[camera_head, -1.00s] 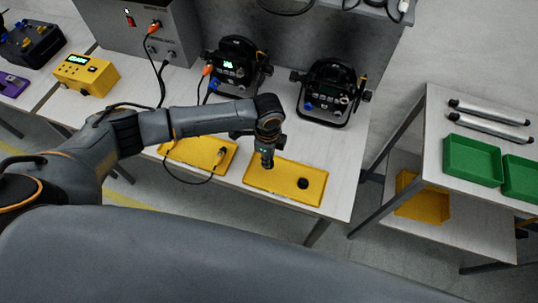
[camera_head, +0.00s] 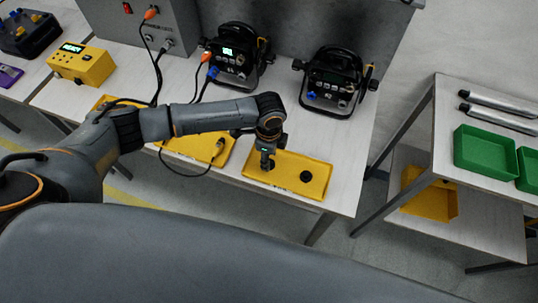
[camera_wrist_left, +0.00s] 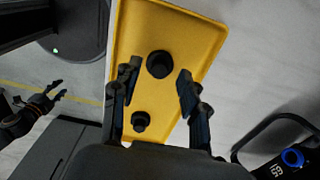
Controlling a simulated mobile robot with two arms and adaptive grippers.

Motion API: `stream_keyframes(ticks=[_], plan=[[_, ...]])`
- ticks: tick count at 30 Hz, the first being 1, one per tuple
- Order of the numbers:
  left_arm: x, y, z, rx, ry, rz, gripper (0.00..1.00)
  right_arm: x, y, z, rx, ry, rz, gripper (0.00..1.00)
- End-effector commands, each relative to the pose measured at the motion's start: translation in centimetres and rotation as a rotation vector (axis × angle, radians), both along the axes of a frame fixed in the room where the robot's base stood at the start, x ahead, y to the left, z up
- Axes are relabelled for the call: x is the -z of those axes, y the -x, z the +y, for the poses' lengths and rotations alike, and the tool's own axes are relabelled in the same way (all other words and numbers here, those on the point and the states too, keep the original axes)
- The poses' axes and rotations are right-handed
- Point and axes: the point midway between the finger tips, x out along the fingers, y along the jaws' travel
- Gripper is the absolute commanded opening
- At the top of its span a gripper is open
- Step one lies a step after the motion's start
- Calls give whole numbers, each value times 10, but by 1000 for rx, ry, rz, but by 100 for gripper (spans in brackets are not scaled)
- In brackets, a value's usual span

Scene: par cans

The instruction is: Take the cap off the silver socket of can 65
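Two black par cans stand at the back of the table, a left one (camera_head: 236,58) with a lit green display and a right one (camera_head: 335,82) with blue at its lower left. I cannot read their numbers for certain, nor make out a silver socket. My left gripper (camera_head: 268,164) points down over the right yellow tray (camera_head: 318,190), open and empty. In the left wrist view a round black cap (camera_wrist_left: 160,64) lies in the tray between and below the fingertips. A second black cap (camera_head: 306,176) lies farther right. My right gripper (camera_wrist_left: 58,90) appears open, away from the table.
A left yellow tray (camera_head: 198,149) holds a cable end. A grey power unit (camera_head: 150,30) with orange-plugged leads and a yellow meter (camera_head: 82,65) stand at left. Green bins (camera_head: 487,152) and silver tubes sit on a right-hand shelf.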

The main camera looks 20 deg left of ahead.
Motion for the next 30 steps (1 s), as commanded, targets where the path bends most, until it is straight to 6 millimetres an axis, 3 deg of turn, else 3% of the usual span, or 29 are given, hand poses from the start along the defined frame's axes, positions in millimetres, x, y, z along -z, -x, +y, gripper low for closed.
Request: stream_keyframes(ticks=[7, 11, 24, 30], plan=[[-1, 0, 0, 0, 0, 0, 44, 0, -1, 1, 0, -1, -2, 40], [-11, -1, -1, 1, 2, -3, 44, 0, -1, 1, 0, -2, -3, 40], [-97, -1, 0, 1, 1, -3, 44, 0, -1, 2, 1, -2, -2, 40], [-117, -1, 0, 1, 1, -1, 44, 0, -1, 2, 1, -2, -2, 40]])
